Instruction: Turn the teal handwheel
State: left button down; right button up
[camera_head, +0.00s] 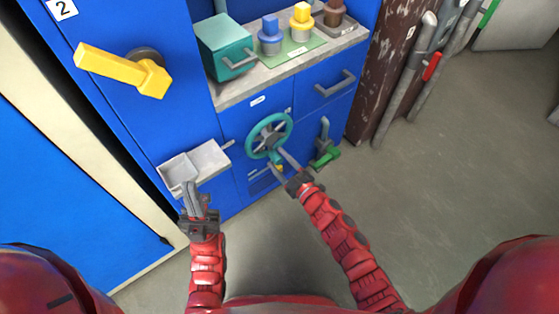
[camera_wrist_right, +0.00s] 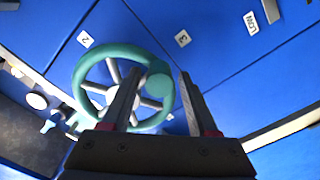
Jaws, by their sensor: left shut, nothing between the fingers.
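The teal handwheel (camera_head: 254,148) is mounted on the front of the blue cabinet, low in the middle of the head view. It has grey spokes and a teal knob (camera_head: 276,158) at its lower right. My right gripper (camera_head: 280,160) is at this knob with its fingers apart. In the right wrist view, the handwheel (camera_wrist_right: 82,82) lies beyond the open fingers (camera_wrist_right: 158,95), and the knob (camera_wrist_right: 158,84) appears between them. I cannot tell whether a finger touches it. My left gripper (camera_head: 190,190) is shut and empty, by the grey tray, left of the wheel.
The grey tray (camera_head: 213,158) juts out left of the wheel. A green-handled lever (camera_head: 325,158) is close on its right. Above are a grey shelf (camera_head: 232,97), a teal box (camera_head: 222,42) and a yellow handle (camera_head: 110,66). Open floor (camera_head: 440,190) lies to the right.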

grip_shut()
dwell(1.2)
